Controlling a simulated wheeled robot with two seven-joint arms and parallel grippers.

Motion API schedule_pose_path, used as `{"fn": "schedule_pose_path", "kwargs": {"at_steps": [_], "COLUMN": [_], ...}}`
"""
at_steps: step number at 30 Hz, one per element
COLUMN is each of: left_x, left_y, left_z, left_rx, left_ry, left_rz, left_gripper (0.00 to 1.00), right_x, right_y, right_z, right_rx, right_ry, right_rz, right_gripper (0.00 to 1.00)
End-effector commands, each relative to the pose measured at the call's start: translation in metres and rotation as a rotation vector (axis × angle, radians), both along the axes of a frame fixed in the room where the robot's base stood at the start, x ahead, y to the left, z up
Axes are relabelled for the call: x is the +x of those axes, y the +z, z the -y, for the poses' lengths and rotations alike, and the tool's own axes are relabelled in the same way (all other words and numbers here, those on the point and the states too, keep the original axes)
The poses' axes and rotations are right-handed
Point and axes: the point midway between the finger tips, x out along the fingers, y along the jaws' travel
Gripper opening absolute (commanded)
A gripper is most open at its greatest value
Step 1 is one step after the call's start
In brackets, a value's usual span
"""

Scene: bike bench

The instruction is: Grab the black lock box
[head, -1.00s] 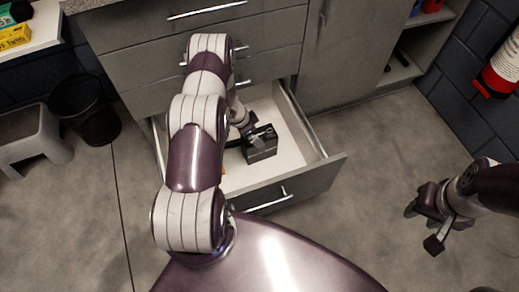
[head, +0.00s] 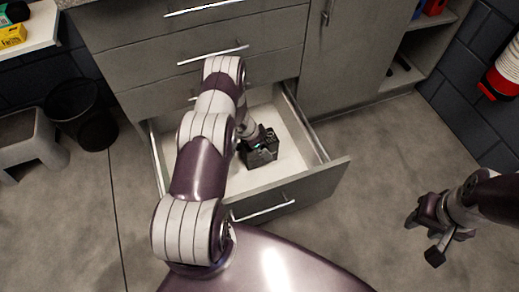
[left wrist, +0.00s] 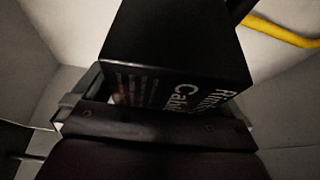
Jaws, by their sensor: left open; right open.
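The black lock box (head: 262,157) sits inside the open bottom drawer, towards its middle. In the left wrist view a black box (left wrist: 175,40) with white lettering fills the upper middle, close against the gripper. My left gripper (head: 261,139) is open, reaching down into the drawer at the top of the box. Its fingers are dark against the box, so I cannot tell whether they touch it. My right gripper (head: 424,236) is open and empty, above the floor at the right, well away from the drawer.
The open drawer (head: 292,180) has a white floor and grey front; its right part is bare. Closed drawers (head: 215,75) stand above it. A yellow bar (left wrist: 285,32) shows in the left wrist view. A bin (head: 80,115) and a grey stool (head: 30,140) stand at the left.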

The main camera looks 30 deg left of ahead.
Motion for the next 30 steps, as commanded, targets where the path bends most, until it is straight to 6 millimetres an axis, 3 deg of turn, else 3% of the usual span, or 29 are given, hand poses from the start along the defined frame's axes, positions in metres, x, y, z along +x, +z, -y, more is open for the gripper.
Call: {"fn": "schedule_pose_path", "kwargs": {"at_steps": [13, 20, 30], "left_x": [0.000, 0.000, 0.000], "left_y": [-0.003, -0.003, 0.008], "left_z": [0.000, 0.000, 0.000], "left_rx": [0.000, 0.000, 0.000], "left_ry": [0.000, 0.000, 0.000], "left_rz": [0.000, 0.000, 0.001], "left_gripper": [1.00, 0.25, 0.25], "right_x": [0.000, 0.000, 0.000], "right_y": [-0.002, -0.002, 0.006], "right_z": [0.000, 0.000, 0.000], "right_rx": [0.000, 0.000, 0.000], "right_ry": [0.000, 0.000, 0.000], "right_rz": [0.000, 0.000, 0.000], "right_gripper": [0.43, 0.43, 0.43]}}
